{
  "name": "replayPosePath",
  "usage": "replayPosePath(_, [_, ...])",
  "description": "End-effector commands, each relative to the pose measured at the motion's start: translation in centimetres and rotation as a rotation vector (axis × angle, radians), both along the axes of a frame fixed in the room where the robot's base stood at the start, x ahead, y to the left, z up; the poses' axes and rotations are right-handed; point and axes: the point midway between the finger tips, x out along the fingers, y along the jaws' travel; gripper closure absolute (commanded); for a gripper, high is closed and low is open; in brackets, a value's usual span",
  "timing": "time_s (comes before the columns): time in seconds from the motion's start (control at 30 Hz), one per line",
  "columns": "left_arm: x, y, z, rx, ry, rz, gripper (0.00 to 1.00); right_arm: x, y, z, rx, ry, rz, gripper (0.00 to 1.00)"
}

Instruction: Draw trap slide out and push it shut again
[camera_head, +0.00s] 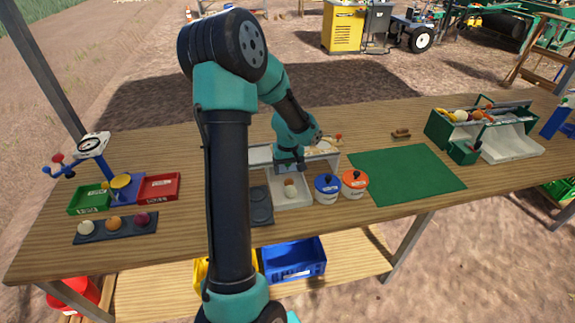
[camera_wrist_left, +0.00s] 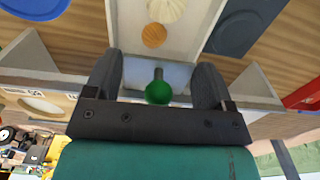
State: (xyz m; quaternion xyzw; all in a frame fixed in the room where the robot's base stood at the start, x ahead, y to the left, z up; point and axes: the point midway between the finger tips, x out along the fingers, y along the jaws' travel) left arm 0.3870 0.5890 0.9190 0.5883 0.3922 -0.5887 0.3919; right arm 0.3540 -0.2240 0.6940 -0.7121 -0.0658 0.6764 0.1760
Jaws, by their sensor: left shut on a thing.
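My left gripper (camera_head: 290,164) reaches down to a white box-like unit (camera_head: 323,160) at the middle of the table. In the left wrist view, its dark fingers (camera_wrist_left: 157,84) stand on either side of a green knob (camera_wrist_left: 158,92). The gripper is shut on this knob, which appears to be the trap slide's handle; the exact contact is unclear. A pale panel lies behind the knob. Past it, a white chute tray (camera_head: 292,203) holds a pale onion (camera_wrist_left: 166,10) and a brown-orange round (camera_wrist_left: 154,36). My arm hides part of the unit. The right gripper is not in view.
Blue-lidded (camera_head: 327,188) and orange-lidded (camera_head: 354,184) tubs stand close to the right of the tray. A dark plate (camera_head: 260,205) lies to its left. A green mat (camera_head: 405,174) is empty. Red (camera_head: 158,188) and green (camera_head: 89,200) trays stand at left.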

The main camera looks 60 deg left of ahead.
Motion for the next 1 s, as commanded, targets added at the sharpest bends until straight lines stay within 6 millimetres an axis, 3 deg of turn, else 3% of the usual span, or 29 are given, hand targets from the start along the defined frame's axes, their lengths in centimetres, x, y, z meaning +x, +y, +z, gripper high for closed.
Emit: replayPosePath(1.0, [-1.8,-4.4,0.0,0.000,0.000,-0.002,0.49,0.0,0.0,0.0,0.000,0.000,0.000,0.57])
